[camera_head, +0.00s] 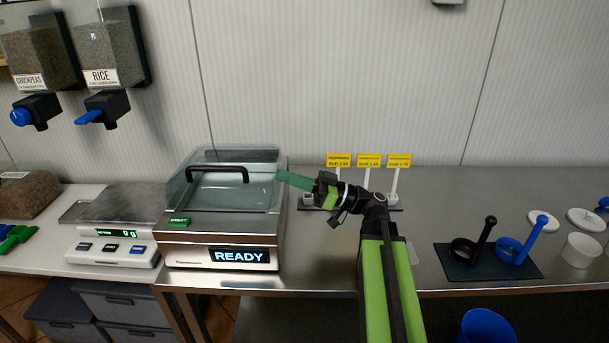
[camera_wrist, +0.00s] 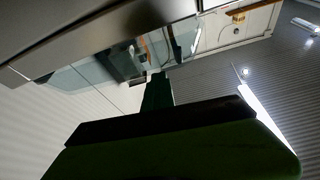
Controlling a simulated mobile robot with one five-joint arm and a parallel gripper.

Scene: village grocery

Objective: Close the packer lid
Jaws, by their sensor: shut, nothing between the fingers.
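The packer (camera_head: 220,256) is a steel box with a green START button (camera_head: 180,222) and a screen reading READY. Its clear lid (camera_head: 235,190) has a black bar handle (camera_head: 217,170) at the front. The lid looks lowered over the chamber, but I cannot tell whether it is fully seated. My gripper (camera_head: 281,175) is shut and empty, its green fingers pointing left at the lid's right side, right of the handle. I cannot tell if they touch. In the wrist view the fingers (camera_wrist: 157,88) are dark before the clear lid (camera_wrist: 90,72).
A scale (camera_head: 115,247) stands left of the packer, with RICE and CHICKPEAS dispensers (camera_head: 108,55) above. Yellow price signs (camera_head: 369,160) stand on a rack behind my arm. A black mat (camera_head: 480,269) with black and blue tools lies right.

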